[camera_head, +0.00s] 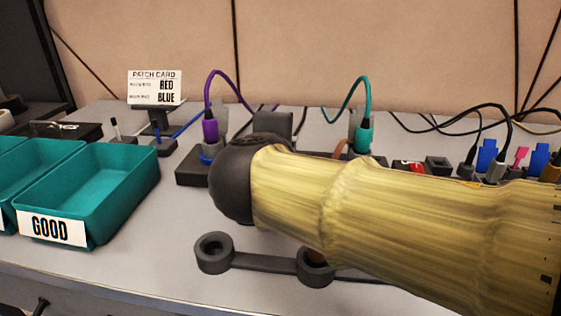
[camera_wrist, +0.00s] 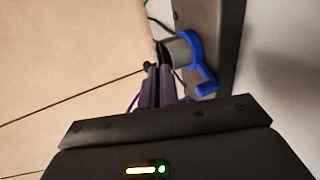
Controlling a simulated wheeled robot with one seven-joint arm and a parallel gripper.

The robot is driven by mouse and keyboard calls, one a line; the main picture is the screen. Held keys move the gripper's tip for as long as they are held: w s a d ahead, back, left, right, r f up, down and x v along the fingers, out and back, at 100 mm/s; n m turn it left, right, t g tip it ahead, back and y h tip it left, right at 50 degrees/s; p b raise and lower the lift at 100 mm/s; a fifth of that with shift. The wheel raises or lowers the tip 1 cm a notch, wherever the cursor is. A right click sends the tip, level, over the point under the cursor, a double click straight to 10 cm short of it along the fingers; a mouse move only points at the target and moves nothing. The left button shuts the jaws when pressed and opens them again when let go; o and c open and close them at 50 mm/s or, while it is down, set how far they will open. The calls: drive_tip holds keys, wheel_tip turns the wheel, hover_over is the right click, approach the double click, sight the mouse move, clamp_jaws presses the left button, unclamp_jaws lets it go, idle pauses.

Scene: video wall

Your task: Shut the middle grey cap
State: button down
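A dark grey square cap (camera_head: 272,125) stands raised between the purple plug (camera_head: 210,126) and the teal plug (camera_head: 363,134) in the head view; its lower part is hidden by my arm. In the wrist view my gripper (camera_wrist: 160,72) has its two narrow fingers together, with nothing clearly held. The fingertips are beside a grey round socket (camera_wrist: 178,52) with a blue ring and lever (camera_wrist: 197,50); contact cannot be told. My arm hides my fingers in the head view. The cap cannot be made out in the wrist view.
Teal bins (camera_head: 95,190), one labelled GOOD, stand at the left. A patch card (camera_head: 155,88) stands at the back. A dark two-ring bracket (camera_head: 262,262) lies in front of my arm. Several plugs and cables (camera_head: 497,165) crowd the right. The padded wall closes the back.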

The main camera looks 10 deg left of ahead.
drive_tip(key=shift+s+d+f+t+b, duration=0.15)
drive_tip(key=shift+f+t+b, duration=1.25)
drive_tip(key=shift+b, duration=3.5)
drive_tip(key=shift+f+b, duration=0.15)
drive_tip(key=shift+b, duration=1)
drive_tip(key=shift+s+t+b, duration=0.15)
drive_tip(key=shift+t+b, duration=0.45)
drive_tip(key=shift+b, duration=0.55)
drive_tip(key=c, duration=1.6)
unclamp_jaws()
drive_tip(key=shift+c, duration=0.2)
wheel_tip(320, 180, up, 10)
drive_tip(key=p, duration=0.7)
